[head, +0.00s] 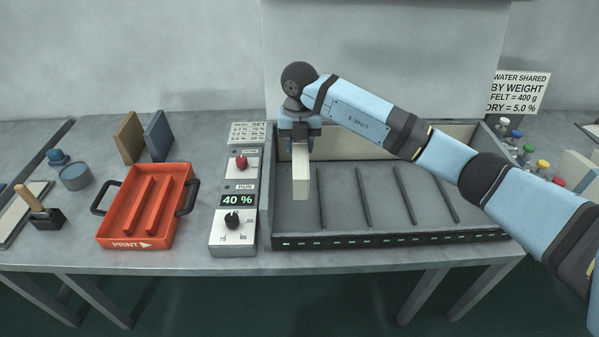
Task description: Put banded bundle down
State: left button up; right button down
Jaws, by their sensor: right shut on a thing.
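My right gripper (300,141) points down over the left end of a grey slotted tray (385,195). It is shut on a pale cream block-like bundle (300,178), which hangs upright below the jaws. The bundle is over the leftmost compartment; I cannot tell whether it touches the tray floor. No band on it can be made out. Thin dark dividers split the tray floor into several lanes. My left gripper is not in view.
A control box (233,205) reading 40 % stands left of the tray. An orange PRINT tray (146,205) with black handles is further left. Brown (129,138) and blue (158,136) boards stand behind it. Small capped bottles (528,153) are at the right. My right arm crosses above the tray.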

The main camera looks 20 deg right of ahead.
notch_tip(320, 180, down, 9)
dwell(0.5)
jog(key=shift+f, duration=0.15)
jog(key=c, duration=0.7)
grip_release()
notch_tip(320, 180, up, 12)
jog(key=shift+r, duration=0.15)
